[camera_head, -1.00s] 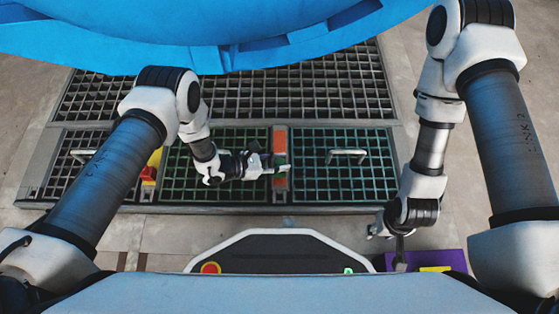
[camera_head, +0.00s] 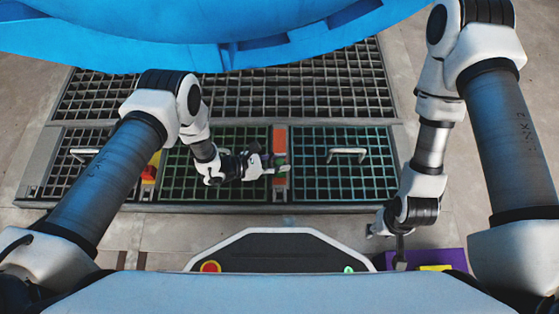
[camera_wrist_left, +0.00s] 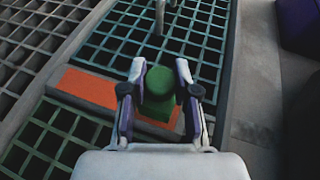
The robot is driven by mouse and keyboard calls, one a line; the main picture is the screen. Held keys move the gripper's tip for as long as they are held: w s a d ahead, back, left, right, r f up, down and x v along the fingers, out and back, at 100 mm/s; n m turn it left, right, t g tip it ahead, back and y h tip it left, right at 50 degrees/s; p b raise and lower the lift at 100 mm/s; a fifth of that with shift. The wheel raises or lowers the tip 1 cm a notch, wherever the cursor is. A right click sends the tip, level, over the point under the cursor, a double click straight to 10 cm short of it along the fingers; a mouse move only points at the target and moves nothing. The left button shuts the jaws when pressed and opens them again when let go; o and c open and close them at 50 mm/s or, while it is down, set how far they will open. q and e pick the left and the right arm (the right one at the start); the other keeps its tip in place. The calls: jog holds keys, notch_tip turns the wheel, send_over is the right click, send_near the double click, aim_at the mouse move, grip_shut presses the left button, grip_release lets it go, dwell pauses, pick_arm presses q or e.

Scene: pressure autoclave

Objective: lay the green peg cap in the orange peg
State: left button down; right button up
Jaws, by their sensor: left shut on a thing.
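The green peg cap (camera_wrist_left: 159,88) is between the two fingers of my left gripper (camera_wrist_left: 158,92), which is shut on it, in the left wrist view. In the head view my left gripper (camera_head: 276,164) is over the narrow strip between two grates, with a bit of the cap (camera_head: 281,158) showing. The orange peg (camera_head: 279,138) is a flat orange strip there; it also shows in the left wrist view (camera_wrist_left: 87,87), running behind and under the cap. I cannot tell whether the cap touches it. My right gripper (camera_head: 400,258) is small and dark near the purple box; its fingers are unclear.
Grates with dark openings (camera_head: 345,185) lie on both sides of the strip, with metal handles (camera_head: 346,153). A yellow and red object (camera_head: 150,168) is to the left. A purple box (camera_head: 445,259) is at lower right. A big blue shape (camera_head: 220,35) overhangs the top.

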pick_arm(q)
jog(key=shift+f+b, duration=0.9)
jog(key=shift+f, duration=0.5)
jog(key=c, duration=0.8)
grip_release()
jog(key=v, duration=1.2)
jog(key=shift+r, duration=0.1)
